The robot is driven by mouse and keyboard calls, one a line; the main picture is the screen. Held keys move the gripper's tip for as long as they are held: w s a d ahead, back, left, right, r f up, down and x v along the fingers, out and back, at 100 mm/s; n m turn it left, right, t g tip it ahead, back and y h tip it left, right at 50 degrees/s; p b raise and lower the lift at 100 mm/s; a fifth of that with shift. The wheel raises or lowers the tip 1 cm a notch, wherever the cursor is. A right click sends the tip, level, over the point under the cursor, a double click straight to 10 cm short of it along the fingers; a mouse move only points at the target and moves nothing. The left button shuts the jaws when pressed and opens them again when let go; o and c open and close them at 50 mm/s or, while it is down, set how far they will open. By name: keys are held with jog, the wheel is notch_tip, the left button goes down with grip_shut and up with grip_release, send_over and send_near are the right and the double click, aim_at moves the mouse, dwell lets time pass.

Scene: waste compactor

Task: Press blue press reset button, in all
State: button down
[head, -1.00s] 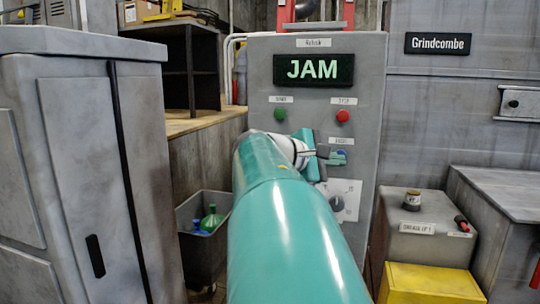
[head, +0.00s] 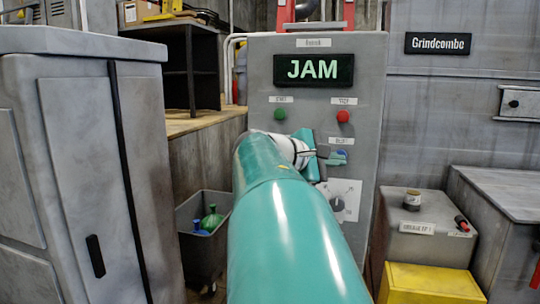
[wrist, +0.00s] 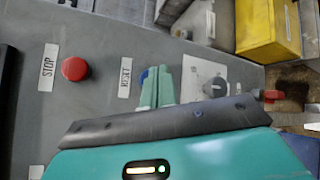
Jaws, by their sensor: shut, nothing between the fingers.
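The blue reset button (head: 343,154) is on the grey control panel (head: 262,130), under a small label. My gripper (head: 335,159) is at the button, and its fingers hide part of it. In the wrist view the two pale green fingers (wrist: 155,72) lie side by side, shut with nothing held. A sliver of the blue button (wrist: 143,73) shows beside their tips, next to the RESET label (wrist: 125,77). I cannot tell whether the fingertips touch the button or whether it is pushed in. The display (head: 313,69) reads JAM.
A green button (head: 280,114) and a red stop button (head: 343,116) sit above the reset button. A dark rotary knob (head: 337,204) is below it. A grey cabinet (head: 75,180) stands left; a grey box (head: 428,242) and yellow box (head: 430,284) stand right.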

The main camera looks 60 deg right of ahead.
jog(key=shift+d, duration=0.15)
jog(key=shift+w+d, duration=0.1)
jog(key=shift+d, duration=0.15)
jog(key=shift+w+d, duration=0.1)
jog(key=shift+d, duration=0.4)
dwell(0.8)
jog(key=shift+a, duration=0.9)
jog(key=shift+s, duration=0.2)
jog(key=a, duration=0.2)
jog(key=s+a, duration=0.1)
jog(key=a, duration=0.2)
dwell(0.9)
